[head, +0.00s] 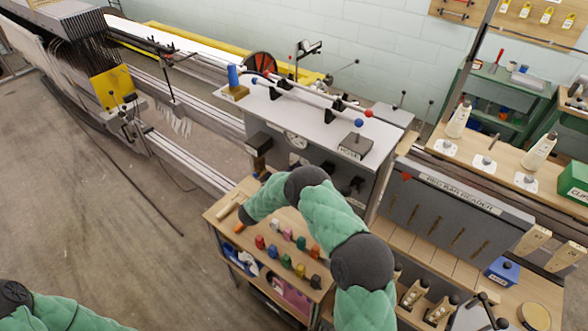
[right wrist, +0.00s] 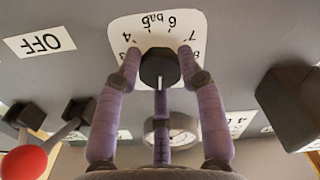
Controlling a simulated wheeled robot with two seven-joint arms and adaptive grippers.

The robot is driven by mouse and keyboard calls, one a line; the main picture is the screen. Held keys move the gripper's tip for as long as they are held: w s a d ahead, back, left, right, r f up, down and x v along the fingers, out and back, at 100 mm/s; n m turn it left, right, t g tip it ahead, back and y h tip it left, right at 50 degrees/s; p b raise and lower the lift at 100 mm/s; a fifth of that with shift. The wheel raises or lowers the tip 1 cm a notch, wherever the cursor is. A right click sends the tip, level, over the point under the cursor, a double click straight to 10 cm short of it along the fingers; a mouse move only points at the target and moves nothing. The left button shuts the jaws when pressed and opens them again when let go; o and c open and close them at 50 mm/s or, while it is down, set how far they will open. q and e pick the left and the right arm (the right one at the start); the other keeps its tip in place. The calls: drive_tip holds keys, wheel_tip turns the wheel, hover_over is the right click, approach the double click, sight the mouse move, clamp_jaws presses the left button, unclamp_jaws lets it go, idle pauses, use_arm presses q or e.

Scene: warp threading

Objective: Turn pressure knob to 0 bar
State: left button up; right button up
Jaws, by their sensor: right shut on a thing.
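The pressure knob (right wrist: 159,68) is a round black knob with a white pointer line in the right wrist view. The line points to the bottom of that picture. It sits on a white dial plate (right wrist: 183,22) with the figures 4 to 8 and "bar" visible; the 0 mark cannot be made out. My right gripper (right wrist: 159,60) has purple fingers shut on the knob, one at each side and one below. In the head view my right arm reaches the grey console (head: 318,115) and hides the knob. Only part of my left arm shows at bottom left; its gripper is out of view.
Near the knob are an OFF label (right wrist: 40,43), a round gauge (right wrist: 172,135), a black block (right wrist: 288,100) and a red-ended lever (right wrist: 24,163). A wooden table (head: 222,215) with several coloured pieces stands below my right arm.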

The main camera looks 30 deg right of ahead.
drive_tip(key=shift+n, duration=0.7)
drive_tip(key=shift+p, duration=0.3)
drive_tip(key=o, duration=1.2)
drive_tip(key=shift+c, duration=0.2)
drive_tip(key=shift+a, duration=0.1)
drive_tip(key=v, duration=1.2)
drive_tip(key=shift+f, duration=0.15)
